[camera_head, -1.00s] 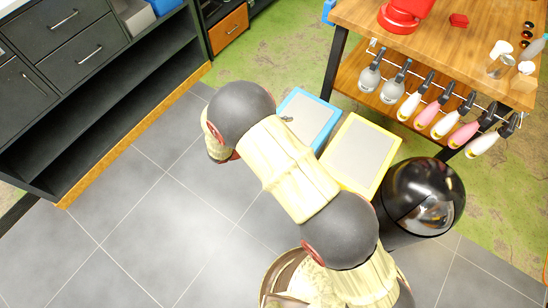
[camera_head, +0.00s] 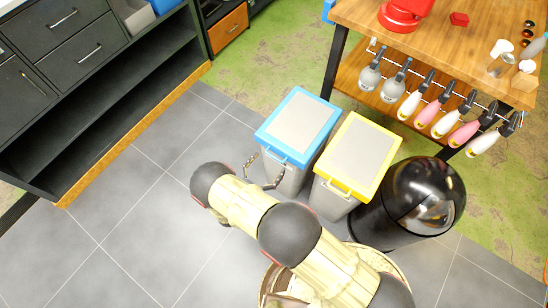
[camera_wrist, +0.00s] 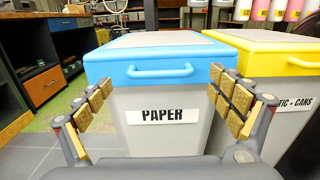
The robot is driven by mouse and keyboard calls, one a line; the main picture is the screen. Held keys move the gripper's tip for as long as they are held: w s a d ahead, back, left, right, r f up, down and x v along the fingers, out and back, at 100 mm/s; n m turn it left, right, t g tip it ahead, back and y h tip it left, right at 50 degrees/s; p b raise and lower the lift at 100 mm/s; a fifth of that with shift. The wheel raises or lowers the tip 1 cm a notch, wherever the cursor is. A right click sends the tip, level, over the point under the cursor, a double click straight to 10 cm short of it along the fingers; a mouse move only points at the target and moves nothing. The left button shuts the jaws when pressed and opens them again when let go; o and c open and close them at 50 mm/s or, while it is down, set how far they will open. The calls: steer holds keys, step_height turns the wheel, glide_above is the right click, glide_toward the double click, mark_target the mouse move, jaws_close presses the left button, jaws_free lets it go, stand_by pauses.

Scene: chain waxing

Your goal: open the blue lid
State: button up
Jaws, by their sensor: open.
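The blue lid (camera_head: 298,124) sits closed on a grey bin (camera_head: 288,178), left of the yellow-lidded bin, in the head view. In the wrist view the blue lid (camera_wrist: 150,73) has a light blue bar handle (camera_wrist: 160,70) on its front face. Below it is a white "PAPER" label (camera_wrist: 163,116). My gripper (camera_head: 264,171) is open and empty, in front of the bin. In the wrist view its padded fingers (camera_wrist: 162,100) stand wide apart, left and right of the handle and lower than it. The fingers appear apart from the handle.
A yellow-lidded bin (camera_head: 354,157) stands close on the right, with a round black bin (camera_head: 424,200) beyond it. A wooden table (camera_head: 460,45) with hanging bottles stands behind. Dark drawers (camera_head: 55,35) line the left. Grey floor (camera_head: 130,220) is clear at left.

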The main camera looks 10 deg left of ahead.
mark_target(274, 157)
steer(key=shift+x, duration=1.85)
steer(key=shift+c, duration=0.4)
steer(key=c, duration=1.5)
steer(key=shift+c, duration=0.4)
